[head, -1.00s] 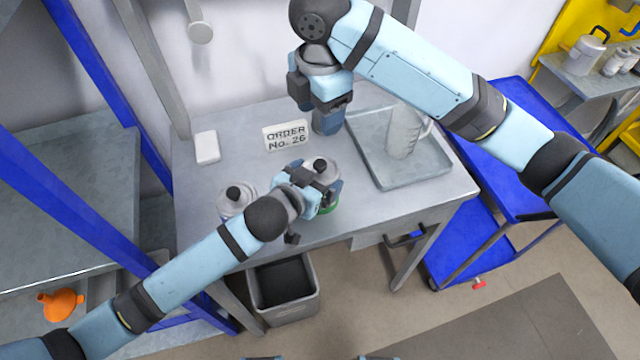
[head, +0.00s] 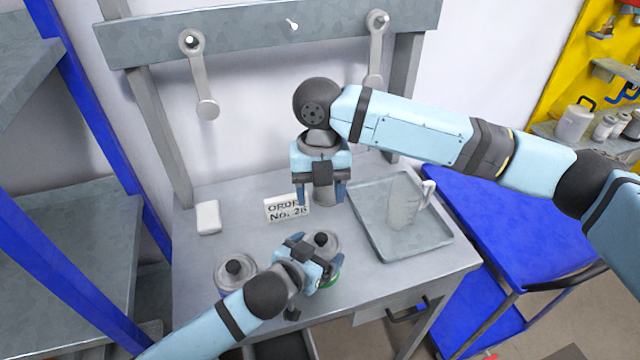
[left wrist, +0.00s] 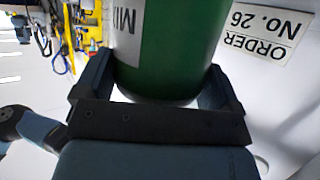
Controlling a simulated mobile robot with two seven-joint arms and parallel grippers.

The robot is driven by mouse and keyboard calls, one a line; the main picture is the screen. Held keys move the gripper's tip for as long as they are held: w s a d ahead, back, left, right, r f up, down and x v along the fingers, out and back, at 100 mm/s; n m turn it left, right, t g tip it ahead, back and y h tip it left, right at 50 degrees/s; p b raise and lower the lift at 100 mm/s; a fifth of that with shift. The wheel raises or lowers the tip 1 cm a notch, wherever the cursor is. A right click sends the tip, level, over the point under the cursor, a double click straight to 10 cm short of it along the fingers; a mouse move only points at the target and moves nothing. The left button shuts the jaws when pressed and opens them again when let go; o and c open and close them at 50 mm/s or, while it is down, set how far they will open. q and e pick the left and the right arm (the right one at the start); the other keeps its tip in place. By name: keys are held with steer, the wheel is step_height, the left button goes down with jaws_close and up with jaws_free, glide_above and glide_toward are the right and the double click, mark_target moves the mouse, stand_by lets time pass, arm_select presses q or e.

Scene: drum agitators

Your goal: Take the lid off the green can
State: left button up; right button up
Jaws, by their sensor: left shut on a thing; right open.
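The green can (left wrist: 170,45) fills the middle of the left wrist view, with a white label, between the fingers of my left gripper (left wrist: 157,88). In the head view only a bit of the green can (head: 333,283) shows beside my left gripper (head: 318,270), which is shut on its body. Its grey lid (head: 323,243) with a black knob is on top. My right gripper (head: 322,193) is open, pointing down over the bench behind the can, apart from the lid. A grey thing shows between or behind its fingers; I cannot tell what it is.
A second can with a black-knobbed lid (head: 235,272) stands to the left. A tray (head: 375,235) holding a clear jug (head: 403,200) is on the right. An order sign (head: 287,208) and a white block (head: 208,217) stand at the back. Agitators (head: 200,75) hang from a rail above.

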mark_target(321, 237)
steer(key=f, duration=0.3)
steer(key=s+f, duration=0.1)
steer(key=f, duration=0.6)
steer(key=shift+s+d+f, duration=0.1)
steer(key=shift+s+f, duration=0.05)
steer(key=shift+f, duration=0.2)
jaws_close()
steer(key=shift+r, duration=0.25)
steer(key=shift+r, duration=0.9)
steer(key=shift+r, duration=0.1)
